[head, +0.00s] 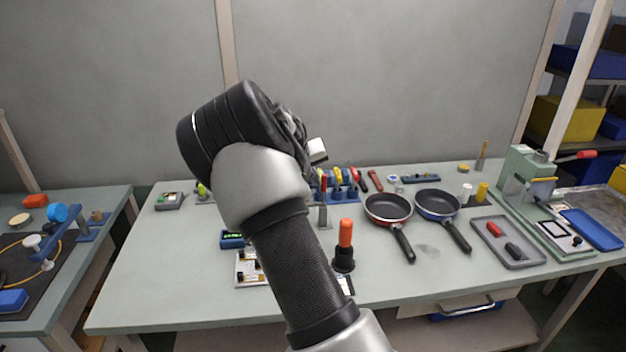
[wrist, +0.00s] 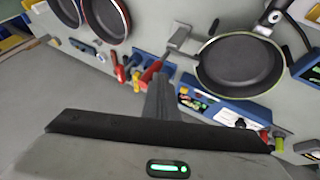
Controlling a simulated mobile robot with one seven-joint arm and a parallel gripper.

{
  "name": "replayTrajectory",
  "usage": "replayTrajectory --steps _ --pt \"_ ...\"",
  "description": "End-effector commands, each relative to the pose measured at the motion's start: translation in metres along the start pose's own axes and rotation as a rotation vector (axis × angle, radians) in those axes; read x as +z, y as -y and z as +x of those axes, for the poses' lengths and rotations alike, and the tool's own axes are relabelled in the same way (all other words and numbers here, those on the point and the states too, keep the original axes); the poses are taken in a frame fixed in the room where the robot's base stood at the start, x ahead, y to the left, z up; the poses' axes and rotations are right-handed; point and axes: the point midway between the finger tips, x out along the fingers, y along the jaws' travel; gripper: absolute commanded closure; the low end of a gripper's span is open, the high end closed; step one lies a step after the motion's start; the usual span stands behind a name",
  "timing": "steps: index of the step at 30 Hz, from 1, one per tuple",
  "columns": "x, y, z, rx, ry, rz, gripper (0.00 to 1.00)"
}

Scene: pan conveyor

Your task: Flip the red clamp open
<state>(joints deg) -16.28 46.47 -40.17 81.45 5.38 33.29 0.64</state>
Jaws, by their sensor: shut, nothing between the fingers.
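Several upright handles stand in a row on a blue base (head: 345,194) at the back middle of the table. The left one in the head view is a red lever (head: 322,181), which I take for the red clamp. In the wrist view the red lever (wrist: 151,71) slants just beyond my fingertips. My gripper (wrist: 160,82) is shut and empty, its tips close to that lever; I cannot tell whether they touch. My arm hides most of my gripper and part of the row in the head view. A yellow handle (head: 338,178) stands beside the red lever.
A green-rimmed pan (wrist: 242,62) lies near my gripper on the right of the wrist view. A red pan (head: 388,208) and a blue pan (head: 437,204) lie right of the row. An orange-handled tool (head: 345,240) stands in front.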

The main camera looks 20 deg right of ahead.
Motion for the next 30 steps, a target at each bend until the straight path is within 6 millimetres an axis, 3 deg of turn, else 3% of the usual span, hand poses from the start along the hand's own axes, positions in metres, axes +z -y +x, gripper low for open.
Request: replayTrajectory --steps 14,30 --pt "0.002 -0.025 0.005 -0.148 0.005 0.089 1.0" --pt "0.016 -0.069 0.035 -0.593 0.014 0.317 1.0"
